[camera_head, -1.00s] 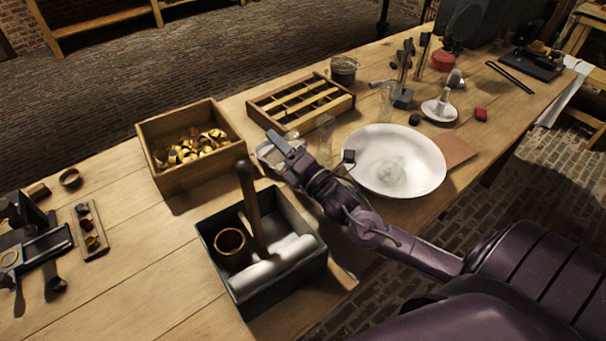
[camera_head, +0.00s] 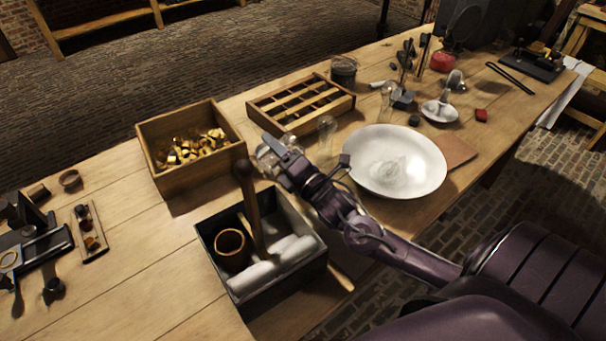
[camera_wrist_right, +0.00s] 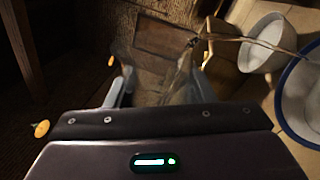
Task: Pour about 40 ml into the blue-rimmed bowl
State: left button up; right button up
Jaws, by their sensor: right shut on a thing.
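My right gripper (camera_head: 275,151) is over the bench in the head view, between the wooden box of brass pieces and the large white bowl (camera_head: 372,183). It is shut on a clear glass vessel (camera_head: 264,160), mostly hidden by the fingers. In the right wrist view my gripper (camera_wrist_right: 150,88) has blurred, see-through glass between its fingers. A white bowl with a blue rim (camera_wrist_right: 288,108) is cut off at the right edge there, apart from the gripper. No blue rim can be made out in the head view. The liquid level cannot be told. My left gripper is not in view.
The wooden box (camera_head: 200,180) stands left of the gripper. A dark open box (camera_head: 275,291) with an upright handle is in front. A slatted wooden rack (camera_head: 300,103) and a clear glass (camera_head: 326,135) stand behind. A smaller white bowl (camera_wrist_right: 262,42) shows in the wrist view.

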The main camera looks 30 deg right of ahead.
jog(key=shift+s+a+f+m, duration=0.1)
jog(key=shift+a+m, duration=0.3)
jog(key=shift+a, duration=0.3)
jog(key=shift+a+f+m, duration=0.1)
jog(key=shift+a+m, duration=0.05)
jog(key=shift+m, duration=0.15)
dwell(0.8)
jog(key=shift+n, duration=0.4)
jog(key=r+n+p, duration=0.1)
jog(key=n, duration=0.1)
jog(key=shift+r+n+p, duration=0.3)
jog(key=shift+s+f+n+g+y+b, duration=0.1)
jog(key=shift+f+n+g+y+b, duration=0.2)
jog(key=shift+f+n, duration=0.35)
jog(key=shift+d+f+n+y+b, duration=0.2)
jog(key=shift+f+n, duration=0.15)
jog(key=shift+n, duration=0.25)
jog(key=shift+d+f+n+y+b, duration=0.1)
jog(key=shift+f+n+b, duration=0.1)
jog(key=shift+f+n, duration=0.25)
jog(key=shift+r+n, duration=0.2)
jog(key=shift+n, duration=0.3)
jog(key=shift+r+p, duration=0.1)
jog(key=shift+p, duration=0.2)
